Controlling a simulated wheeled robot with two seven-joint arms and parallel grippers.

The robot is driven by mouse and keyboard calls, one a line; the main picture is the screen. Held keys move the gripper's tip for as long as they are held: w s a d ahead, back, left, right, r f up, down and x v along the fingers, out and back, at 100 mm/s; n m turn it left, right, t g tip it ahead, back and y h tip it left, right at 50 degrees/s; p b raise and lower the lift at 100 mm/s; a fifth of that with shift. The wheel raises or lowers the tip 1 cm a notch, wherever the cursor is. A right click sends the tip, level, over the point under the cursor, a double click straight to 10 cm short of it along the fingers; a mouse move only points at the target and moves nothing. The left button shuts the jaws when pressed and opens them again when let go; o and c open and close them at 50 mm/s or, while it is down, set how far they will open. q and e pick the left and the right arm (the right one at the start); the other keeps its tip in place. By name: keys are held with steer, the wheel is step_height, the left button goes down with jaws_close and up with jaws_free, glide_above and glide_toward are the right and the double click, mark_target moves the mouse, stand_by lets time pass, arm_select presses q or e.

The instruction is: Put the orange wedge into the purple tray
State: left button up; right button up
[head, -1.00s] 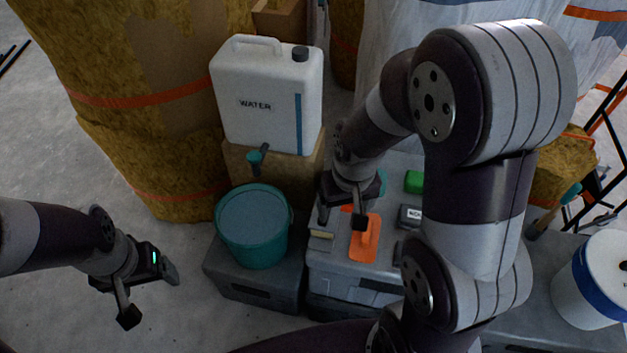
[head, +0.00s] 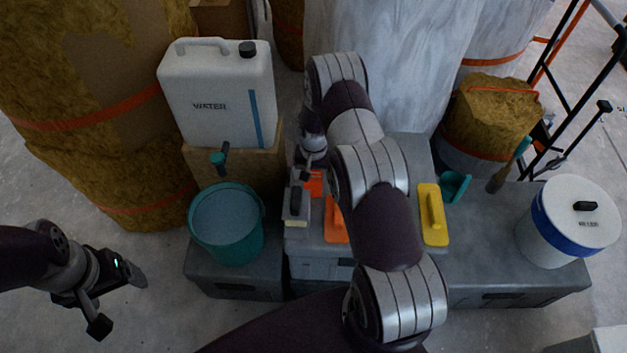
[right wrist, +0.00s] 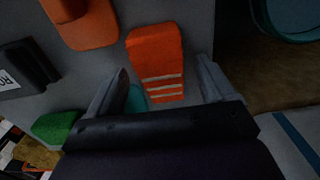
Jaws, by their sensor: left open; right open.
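The orange wedge (right wrist: 156,62), an orange block with pale stripes, lies on the grey surface in the right wrist view. Part of it shows in the head view (head: 314,183), beside my right gripper. My right gripper (right wrist: 163,82) is open, with a fingertip on either side of the wedge's near, striped end; I cannot tell whether they touch it. In the head view my right arm hides part of the surface. My left gripper (head: 118,302) is open and empty over the floor at the left. I see no purple tray in either view.
An orange float (head: 337,226) lies near the wedge, with a yellow float (head: 432,214) and teal scoop (head: 455,187) to the right. A teal bucket (head: 227,228), white water jug (head: 217,95) and white-blue tub (head: 572,222) stand around. A green block (right wrist: 56,126) is near.

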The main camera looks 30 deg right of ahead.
steer(key=shift+w+f, duration=0.1)
steer(key=shift+f, duration=0.75)
steer(key=shift+r, duration=0.1)
steer(key=c, duration=1.1)
